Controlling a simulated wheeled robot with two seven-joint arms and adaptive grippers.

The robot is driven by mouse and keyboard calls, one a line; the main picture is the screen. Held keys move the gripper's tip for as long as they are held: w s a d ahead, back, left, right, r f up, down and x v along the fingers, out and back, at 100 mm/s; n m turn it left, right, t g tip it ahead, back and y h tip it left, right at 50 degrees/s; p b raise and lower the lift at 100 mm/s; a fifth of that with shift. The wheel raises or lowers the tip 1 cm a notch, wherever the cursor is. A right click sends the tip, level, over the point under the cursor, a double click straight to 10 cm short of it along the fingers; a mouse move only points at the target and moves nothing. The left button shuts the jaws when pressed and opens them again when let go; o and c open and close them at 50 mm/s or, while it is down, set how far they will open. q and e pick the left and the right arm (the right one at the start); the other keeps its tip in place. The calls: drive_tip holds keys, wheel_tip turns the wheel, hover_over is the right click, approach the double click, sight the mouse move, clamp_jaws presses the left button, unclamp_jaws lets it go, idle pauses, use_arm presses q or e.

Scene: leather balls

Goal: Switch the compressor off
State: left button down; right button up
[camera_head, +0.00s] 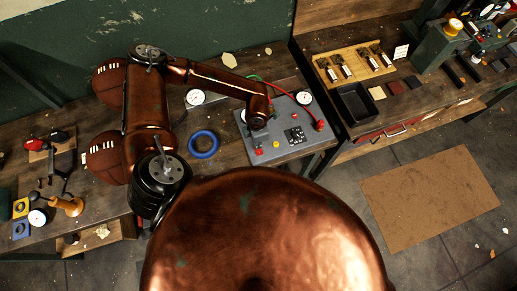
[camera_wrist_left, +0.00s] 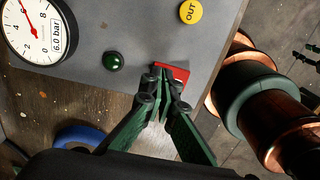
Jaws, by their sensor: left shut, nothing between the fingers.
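The compressor's grey panel (camera_head: 273,148) lies on the bench in the middle of the head view. A red switch (camera_wrist_left: 181,71) sits near the panel's edge in the left wrist view, beside a round green lamp (camera_wrist_left: 114,61). A pressure gauge (camera_wrist_left: 37,28) there carries a "6.0 bar" label. My left gripper (camera_wrist_left: 163,76) is shut and empty, its tips at the red switch and partly covering it. I cannot tell whether they touch it or which way the switch is set. In the head view my arm hides part of the panel. My right gripper is not in view.
A blue ring (camera_head: 203,144) lies on the bench left of the panel. A red hose (camera_head: 288,88) runs over the panel's far side. Two leather balls (camera_head: 107,158) lie behind my left arm. A black tray (camera_head: 356,103) stands on the bench at the right.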

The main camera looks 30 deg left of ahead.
use_arm(q)
wheel_tip(320, 180, up, 2)
drive_tip(key=shift+r+p, duration=0.1)
drive_tip(key=shift+p, duration=0.5)
drive_tip(key=shift+r+p, duration=0.7)
drive_tip(key=shift+r, duration=0.55)
drive_tip(key=shift+r+p, duration=0.45)
drive_tip(key=shift+r, duration=0.6)
